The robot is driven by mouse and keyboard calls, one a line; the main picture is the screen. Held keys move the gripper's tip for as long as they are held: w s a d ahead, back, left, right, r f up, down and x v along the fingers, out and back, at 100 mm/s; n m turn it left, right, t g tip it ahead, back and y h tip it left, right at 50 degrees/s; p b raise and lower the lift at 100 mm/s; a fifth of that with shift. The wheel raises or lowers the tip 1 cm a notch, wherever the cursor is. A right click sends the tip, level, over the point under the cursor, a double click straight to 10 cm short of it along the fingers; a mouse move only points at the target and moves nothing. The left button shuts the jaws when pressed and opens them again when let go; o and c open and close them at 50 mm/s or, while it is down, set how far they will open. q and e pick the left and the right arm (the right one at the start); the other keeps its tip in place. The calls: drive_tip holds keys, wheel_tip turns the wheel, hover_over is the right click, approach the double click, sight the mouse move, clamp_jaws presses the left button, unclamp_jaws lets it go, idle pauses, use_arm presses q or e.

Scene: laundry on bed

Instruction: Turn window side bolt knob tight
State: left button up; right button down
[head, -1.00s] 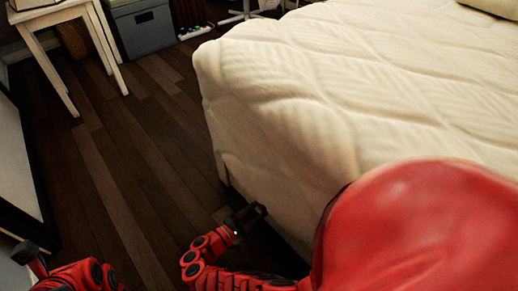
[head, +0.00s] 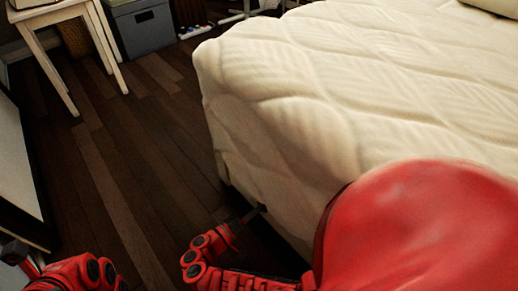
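No window and no side bolt knob can be made out in the head view. My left gripper (head: 14,252) is at the lower left edge, partly cut off, close to a pale panel in a dark frame (head: 18,150). Nothing can be seen in it, and its fingers are too small to read. My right gripper (head: 256,212) is at the lower middle, beside the bed's near side. It shows as a thin dark shape, and its opening cannot be made out.
A bed with a cream quilted cover (head: 300,95) fills the right. Dark wooden floor (head: 130,160) lies open on the left. A pale wooden table (head: 60,15) and a grey storage box (head: 145,28) stand at the back left.

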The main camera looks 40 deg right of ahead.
use_arm(q)
drive_tip(key=shift+s+a+m+t+y, duration=0.2)
drive_tip(key=shift+s+m+t+y, duration=0.1)
drive_tip(key=shift+t+y, duration=0.1)
use_arm(e)
drive_tip(key=shift+m, duration=2)
use_arm(q)
drive_tip(key=shift+r, duration=0.1)
use_arm(e)
drive_tip(key=shift+c, duration=1.4)
unclamp_jaws()
